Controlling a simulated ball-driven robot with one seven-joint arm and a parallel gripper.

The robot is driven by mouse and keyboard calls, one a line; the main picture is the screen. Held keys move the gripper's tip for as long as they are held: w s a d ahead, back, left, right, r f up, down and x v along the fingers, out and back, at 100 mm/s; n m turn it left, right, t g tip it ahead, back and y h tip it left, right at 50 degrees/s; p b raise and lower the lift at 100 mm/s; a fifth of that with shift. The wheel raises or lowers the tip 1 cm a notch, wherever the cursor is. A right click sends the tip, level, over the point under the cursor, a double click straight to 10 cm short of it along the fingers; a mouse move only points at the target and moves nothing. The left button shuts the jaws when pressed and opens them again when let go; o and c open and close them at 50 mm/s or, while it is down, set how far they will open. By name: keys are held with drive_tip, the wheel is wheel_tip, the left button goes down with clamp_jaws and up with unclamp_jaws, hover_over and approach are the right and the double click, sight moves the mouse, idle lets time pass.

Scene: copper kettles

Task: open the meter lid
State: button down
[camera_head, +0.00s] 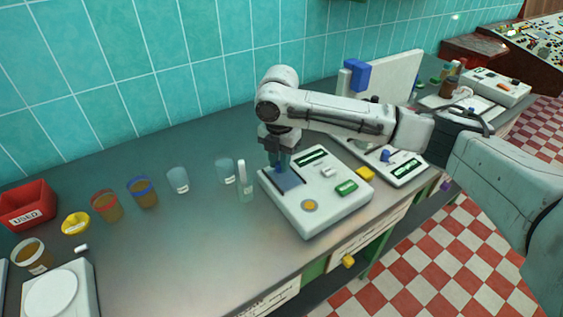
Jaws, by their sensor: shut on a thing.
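The meter (318,205) is a white box on the grey counter, with a dark display, a green button and a round yellow button on top. Its lid (290,182) is a small blue-grey panel at the meter's back left, beneath my gripper. My gripper (279,165) points down over the lid and is shut on a small blue part of it. The fingers hide part of the lid. I cannot tell whether the lid is raised.
A clear vial (244,188) stands close left of the meter, with a glass (225,170) behind it. Several cups and a red "USED" bin (27,205) stand farther left. A second white device (395,165) is right of the meter.

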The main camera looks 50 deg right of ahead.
drive_tip(key=c, duration=0.9)
unclamp_jaws()
wheel_tip(320, 180, up, 11)
drive_tip(key=shift+f, duration=0.1)
